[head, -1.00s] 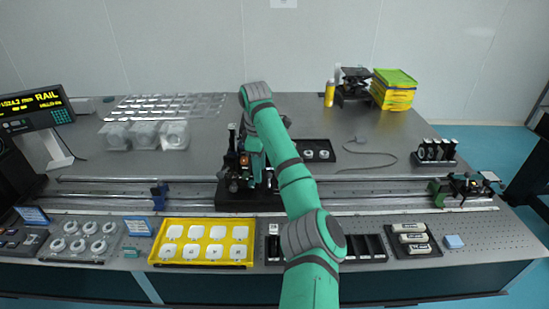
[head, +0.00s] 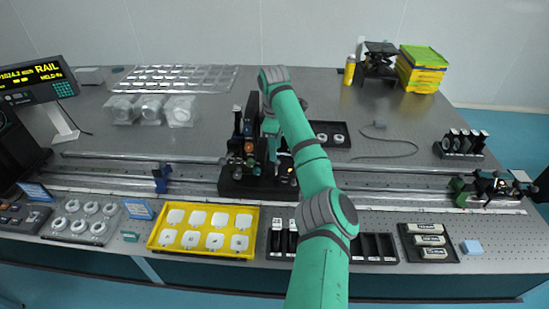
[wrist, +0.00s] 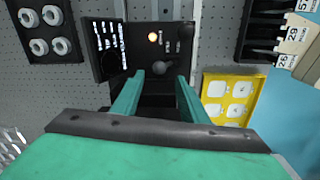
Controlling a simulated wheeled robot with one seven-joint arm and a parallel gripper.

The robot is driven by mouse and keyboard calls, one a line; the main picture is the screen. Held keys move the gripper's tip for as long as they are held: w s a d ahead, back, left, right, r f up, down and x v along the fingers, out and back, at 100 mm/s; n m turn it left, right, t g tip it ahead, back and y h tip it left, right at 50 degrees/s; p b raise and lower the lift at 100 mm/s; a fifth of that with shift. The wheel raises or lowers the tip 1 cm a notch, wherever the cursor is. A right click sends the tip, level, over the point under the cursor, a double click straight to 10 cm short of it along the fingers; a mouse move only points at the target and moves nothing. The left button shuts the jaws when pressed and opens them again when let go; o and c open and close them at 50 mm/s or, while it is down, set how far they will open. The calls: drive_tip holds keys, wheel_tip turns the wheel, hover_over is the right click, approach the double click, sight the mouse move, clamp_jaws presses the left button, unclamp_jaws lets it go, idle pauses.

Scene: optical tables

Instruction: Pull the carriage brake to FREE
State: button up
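The dark carriage (head: 236,180) stands on the long rail in the middle of the table, with black uprights and several small coloured knobs. In the wrist view its black panel (wrist: 104,62) shows white lettering, a lit amber lamp (wrist: 153,37) and dark round knobs (wrist: 160,67). I cannot tell for sure which part is the brake. My gripper (wrist: 159,77) is open, its two green fingers apart on either side of a dark knob, with no visible grip. In the head view my arm partly hides the carriage and gripper.
A RAIL display (head: 38,80) with yellow text stands at the left. A yellow tray (head: 154,240) of white pieces lies in front of the rail. A blue rail stop (head: 161,178) is left of the carriage, and a green-and-black unit (head: 490,188) sits at the rail's right end.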

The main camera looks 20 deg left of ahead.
sight(276, 167)
drive_tip(key=f, duration=0.4)
drive_tip(key=shift+w+d, duration=0.1)
drive_tip(key=shift+d, duration=0.15)
drive_tip(key=shift+w+a+f, duration=0.1)
drive_tip(key=shift+a+f, duration=0.05)
drive_tip(key=shift+f, duration=0.6)
clamp_jaws()
